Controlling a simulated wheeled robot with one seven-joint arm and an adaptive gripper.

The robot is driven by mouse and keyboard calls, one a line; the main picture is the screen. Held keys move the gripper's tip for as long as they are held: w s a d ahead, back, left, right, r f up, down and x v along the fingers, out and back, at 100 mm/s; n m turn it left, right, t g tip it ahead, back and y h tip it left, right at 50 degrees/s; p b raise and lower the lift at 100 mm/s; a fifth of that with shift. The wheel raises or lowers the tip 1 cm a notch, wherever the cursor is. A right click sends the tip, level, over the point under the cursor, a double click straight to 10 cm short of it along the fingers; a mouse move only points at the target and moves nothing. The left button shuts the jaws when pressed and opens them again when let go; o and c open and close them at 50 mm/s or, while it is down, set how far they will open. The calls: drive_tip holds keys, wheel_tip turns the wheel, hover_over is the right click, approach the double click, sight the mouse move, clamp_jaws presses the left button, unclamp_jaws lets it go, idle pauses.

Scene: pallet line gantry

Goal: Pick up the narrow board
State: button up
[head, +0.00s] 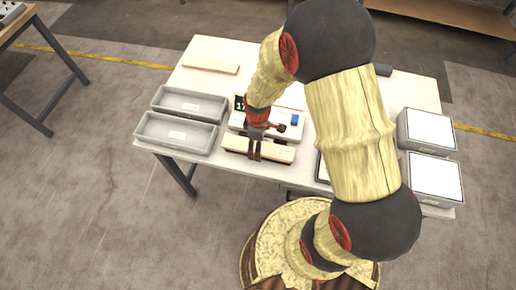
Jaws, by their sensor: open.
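A narrow light wooden board (277,154) lies near the front edge of the white table, left of centre in the head view. Another pale board (210,64) lies flat at the table's back left. My gripper (254,158) points down over the middle of the front board, its two fingers hiding part of it. The gripper is open. I cannot tell how far the fingertips are above the board or whether they touch it.
Two grey trays (176,145) stand at the table's left. Two grey bins with white tops (435,178) stand at the right. A white device with a blue part (295,119) sits just behind the front board. My arm hides the table's middle right.

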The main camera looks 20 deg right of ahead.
drive_tip(key=c, duration=1.5)
drive_tip(key=shift+o, duration=0.2)
drive_tip(key=shift+r, duration=0.15)
